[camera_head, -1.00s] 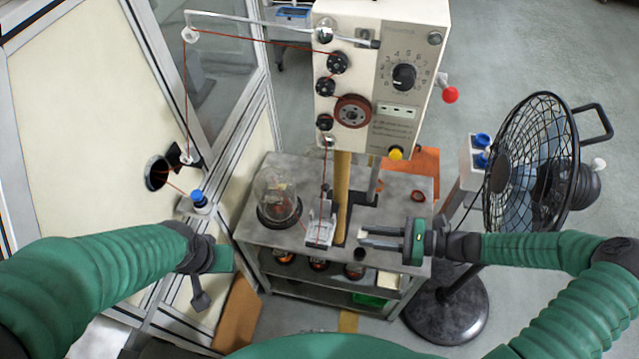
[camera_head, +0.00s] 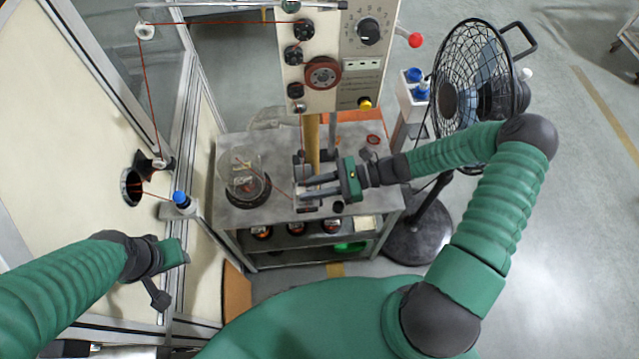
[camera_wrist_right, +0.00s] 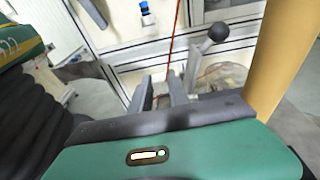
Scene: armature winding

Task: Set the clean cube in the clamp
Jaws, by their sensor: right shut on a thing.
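My right gripper (camera_head: 303,188) reaches in from the right over the grey bench, with its fingertips at the clamp (camera_head: 301,202) at the foot of the yellow post. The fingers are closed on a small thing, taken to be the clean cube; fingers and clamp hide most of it. I cannot tell whether it touches the clamp. In the right wrist view the two fingers (camera_wrist_right: 160,92) point at the clamp area, beside a lever with a dark ball knob (camera_wrist_right: 217,32). My left gripper (camera_head: 172,254) is at the lower left, away from the bench, seen edge-on.
A glass dome (camera_head: 242,172) stands on the bench left of the clamp. A yellow post (camera_head: 312,135) rises behind it under the winding machine (camera_head: 345,85). A red wire runs down the left side. A fan (camera_head: 470,85) stands to the right.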

